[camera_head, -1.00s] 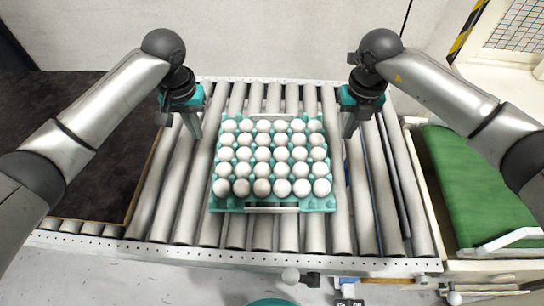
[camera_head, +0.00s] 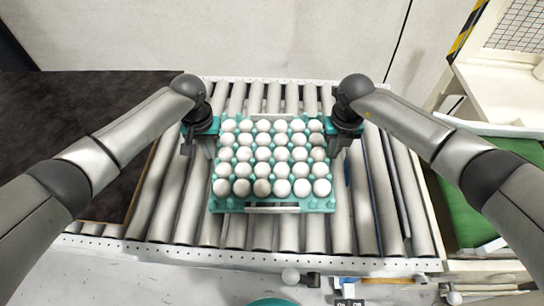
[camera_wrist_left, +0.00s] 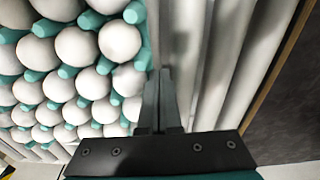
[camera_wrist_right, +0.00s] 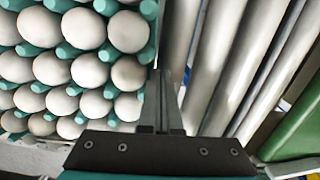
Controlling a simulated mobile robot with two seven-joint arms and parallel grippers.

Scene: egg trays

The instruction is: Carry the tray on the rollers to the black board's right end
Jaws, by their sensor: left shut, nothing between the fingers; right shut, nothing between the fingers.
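A teal egg tray (camera_head: 319,206) full of white eggs sits level on the rollers (camera_head: 180,200). My left gripper (camera_head: 210,153) is shut and empty at the tray's left side; in the left wrist view its fingers (camera_wrist_left: 162,85) are together close beside the tray's edge (camera_wrist_left: 152,55). My right gripper (camera_head: 334,153) is shut and empty at the tray's right side; in the right wrist view its fingers (camera_wrist_right: 160,80) are close beside the tray's edge (camera_wrist_right: 150,50). Whether the fingers touch the tray is unclear. The black board (camera_head: 70,115) lies left of the tray.
Bare rollers (camera_head: 380,200) lie right of the tray. A green surface (camera_head: 460,215) in a pale frame is at the far right. A white wall (camera_head: 290,40) stands behind the conveyor. Small items lie below the conveyor's front rail (camera_head: 250,258).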

